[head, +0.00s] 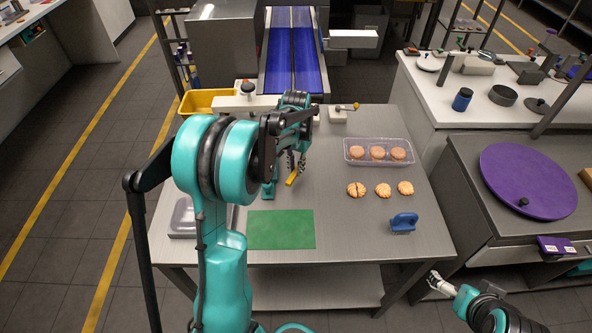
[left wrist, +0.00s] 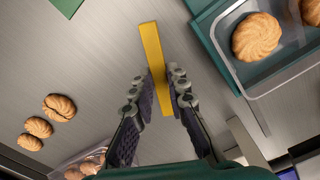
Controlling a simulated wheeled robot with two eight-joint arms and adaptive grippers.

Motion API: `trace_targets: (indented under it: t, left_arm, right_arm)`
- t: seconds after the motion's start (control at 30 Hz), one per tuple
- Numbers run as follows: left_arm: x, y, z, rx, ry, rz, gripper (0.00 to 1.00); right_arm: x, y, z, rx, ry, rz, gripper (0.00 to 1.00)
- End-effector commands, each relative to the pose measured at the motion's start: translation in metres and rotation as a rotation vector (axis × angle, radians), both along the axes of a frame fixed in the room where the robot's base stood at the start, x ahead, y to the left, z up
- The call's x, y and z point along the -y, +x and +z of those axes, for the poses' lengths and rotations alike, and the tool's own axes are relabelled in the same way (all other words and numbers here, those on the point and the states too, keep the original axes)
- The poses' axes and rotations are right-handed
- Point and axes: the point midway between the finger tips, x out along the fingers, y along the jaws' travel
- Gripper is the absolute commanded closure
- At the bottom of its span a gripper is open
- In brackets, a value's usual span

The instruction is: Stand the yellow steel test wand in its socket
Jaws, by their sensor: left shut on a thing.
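My left gripper (head: 296,163) is shut on the yellow wand (head: 291,179) above the middle of the steel table. In the left wrist view the wand (left wrist: 152,45) is a flat yellow bar between the two fingers (left wrist: 164,78), its free end sticking out past the fingertips. In the head view the wand hangs tilted below the fingers, with its upper part hidden by them. I cannot make out the socket for certain; a pale block (head: 338,116) with a yellow-ended lever stands at the table's back edge. My right gripper (head: 437,284) is at the lower right, away from the table; its opening is unclear.
A clear tray (head: 350,160) of biscuits and several loose biscuits (head: 383,190) lie at the right. A teal holder (left wrist: 213,40) with a clear biscuit tray (left wrist: 270,82) is beside the wand.

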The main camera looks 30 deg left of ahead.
Motion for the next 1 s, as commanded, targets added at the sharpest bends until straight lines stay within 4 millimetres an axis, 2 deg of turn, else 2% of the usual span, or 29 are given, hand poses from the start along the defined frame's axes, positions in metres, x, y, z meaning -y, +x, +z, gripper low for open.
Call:
trace_targets:
  t: [0.03,0.07,0.4,0.6,0.8,1.0]
  left_arm:
    - [0.000,0.000,0.014,0.000,0.000,0.000,1.00]
    - [0.001,0.000,0.020,0.000,0.000,0.000,1.00]
    - [0.073,0.004,0.059,0.000,0.000,-0.004,1.00]
    - [0.101,0.005,0.074,0.000,0.000,-0.003,1.00]
    - [0.114,0.006,0.082,0.000,0.000,-0.001,1.00]
    - [0.117,0.006,0.082,0.000,0.000,0.000,1.00]
  right_arm:
    - [0.000,0.000,0.009,0.000,0.000,0.000,0.00]
    - [0.000,0.000,0.011,0.000,0.000,0.000,0.00]
    - [0.000,0.000,0.031,0.000,0.000,0.000,0.00]
    - [0.000,0.000,0.038,0.000,0.000,0.000,0.00]
    - [0.000,0.000,0.041,0.000,0.000,0.000,0.00]
    - [0.000,0.000,0.041,0.000,0.000,0.000,0.00]
